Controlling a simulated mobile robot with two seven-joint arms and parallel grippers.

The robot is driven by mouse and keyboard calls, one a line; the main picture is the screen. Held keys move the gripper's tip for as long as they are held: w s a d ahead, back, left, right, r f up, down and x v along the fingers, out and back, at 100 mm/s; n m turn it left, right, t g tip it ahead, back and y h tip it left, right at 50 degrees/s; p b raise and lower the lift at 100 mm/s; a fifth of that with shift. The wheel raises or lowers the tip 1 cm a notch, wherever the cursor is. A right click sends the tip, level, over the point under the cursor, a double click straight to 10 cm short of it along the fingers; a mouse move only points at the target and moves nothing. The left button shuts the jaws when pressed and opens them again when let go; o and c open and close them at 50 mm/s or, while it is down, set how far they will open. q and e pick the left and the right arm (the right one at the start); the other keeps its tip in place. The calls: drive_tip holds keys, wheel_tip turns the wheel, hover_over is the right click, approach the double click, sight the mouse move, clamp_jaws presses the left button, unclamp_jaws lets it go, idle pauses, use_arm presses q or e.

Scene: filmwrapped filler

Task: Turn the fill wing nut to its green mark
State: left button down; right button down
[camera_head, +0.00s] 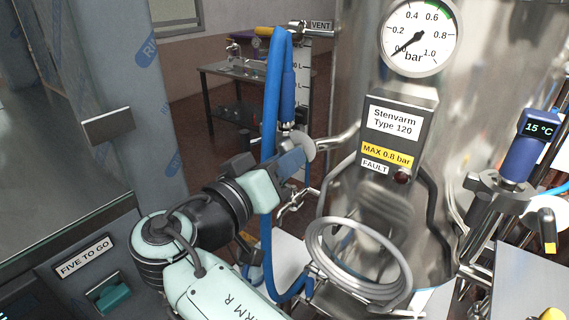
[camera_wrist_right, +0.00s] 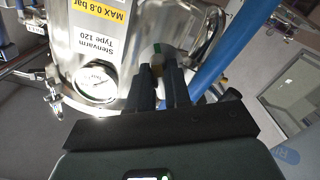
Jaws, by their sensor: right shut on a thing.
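My right gripper (camera_head: 294,160) reaches up from the bottom to a pipe fitting at the left side of the steel tank. In the right wrist view its two dark fingers (camera_wrist_right: 159,70) are close together around a small part, which I take to be the fill wing nut. The fingers hide most of it, so its angle cannot be read. A pale round disc (camera_head: 303,146) shows just behind the fingers in the head view. My left gripper is not in view.
A blue hose (camera_head: 271,110) runs close by the right gripper. The steel tank (camera_head: 470,70) carries a pressure gauge (camera_head: 418,38) reading near zero and a panel with a dark red fault lamp (camera_head: 402,177). A coiled grey hose (camera_head: 358,280) hangs below. A grey pillar (camera_head: 125,70) stands left.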

drive_tip(key=shift+d+r, duration=0.1)
drive_tip(key=shift+r, duration=0.1)
drive_tip(key=c, duration=1.1)
unclamp_jaws()
drive_tip(key=shift+w+f, duration=0.1)
drive_tip(key=shift+o, duration=0.2)
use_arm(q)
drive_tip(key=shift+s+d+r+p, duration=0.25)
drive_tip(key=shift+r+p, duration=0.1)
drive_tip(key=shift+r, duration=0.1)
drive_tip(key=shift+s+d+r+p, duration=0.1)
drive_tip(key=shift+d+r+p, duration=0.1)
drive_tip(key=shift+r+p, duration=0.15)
use_arm(e)
drive_tip(key=v, duration=1.3)
